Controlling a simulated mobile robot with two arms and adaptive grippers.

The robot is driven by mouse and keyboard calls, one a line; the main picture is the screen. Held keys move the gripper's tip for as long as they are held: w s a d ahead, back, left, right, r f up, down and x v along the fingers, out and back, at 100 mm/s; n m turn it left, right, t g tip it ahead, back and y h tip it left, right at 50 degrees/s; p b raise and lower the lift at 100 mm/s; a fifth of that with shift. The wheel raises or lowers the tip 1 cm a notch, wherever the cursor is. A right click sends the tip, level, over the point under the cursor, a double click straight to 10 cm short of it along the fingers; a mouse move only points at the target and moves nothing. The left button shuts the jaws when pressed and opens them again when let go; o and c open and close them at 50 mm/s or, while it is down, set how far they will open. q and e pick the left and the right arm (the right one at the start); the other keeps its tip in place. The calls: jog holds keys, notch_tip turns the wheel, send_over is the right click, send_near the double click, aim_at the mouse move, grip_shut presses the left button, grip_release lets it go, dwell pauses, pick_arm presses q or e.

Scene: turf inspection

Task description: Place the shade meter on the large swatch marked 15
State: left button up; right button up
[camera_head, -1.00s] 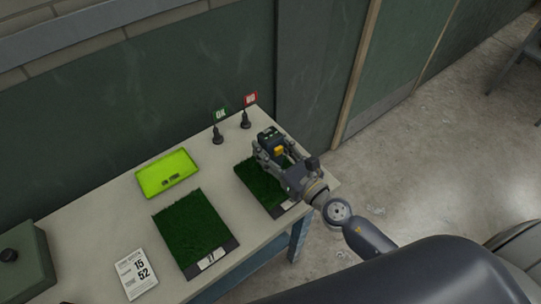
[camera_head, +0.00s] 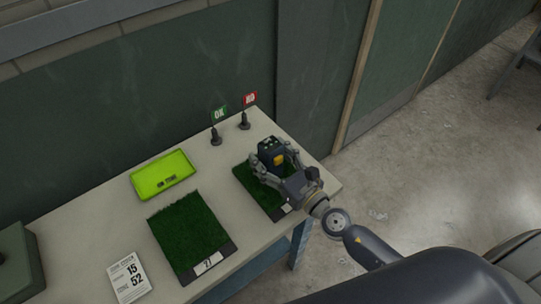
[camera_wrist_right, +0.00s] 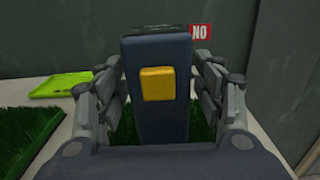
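The shade meter (camera_head: 271,151) is a dark blue upright block with a yellow button. It stands on the right-hand green turf swatch (camera_head: 247,178), whose white label is partly hidden by my gripper, so its number cannot be read. My right gripper (camera_head: 277,163) is around the meter, its fingers spread on either side. In the right wrist view the meter (camera_wrist_right: 158,115) is between the fingers, with narrow gaps showing beside it. My left gripper is not in view.
A bright green tray (camera_head: 162,174) lies behind the left swatch. Green OK (camera_head: 220,114) and red NO (camera_head: 250,99) flags stand at the table's back edge. A white card (camera_head: 128,279) reads 15 and 52. A dark green box (camera_head: 18,265) is at far left.

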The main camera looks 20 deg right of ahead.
jog(key=shift+r, duration=0.1)
jog(key=shift+r, duration=0.1)
jog(key=b+v, duration=0.1)
jog(key=v, duration=0.2)
jog(key=b+v, duration=0.2)
jog(key=v, duration=0.2)
jog(key=b+v, duration=0.2)
jog(key=v, duration=0.1)
jog(key=shift+s+d+f, duration=0.15)
jog(key=shift+s+f, duration=0.1)
jog(key=shift+s+d+r+b, duration=0.1)
jog(key=shift+s+b, duration=0.1)
jog(key=shift+s, duration=0.15)
jog(key=shift+s+d+r+b, duration=0.15)
jog(key=shift+s+b, duration=0.05)
jog(key=shift+s, duration=0.15)
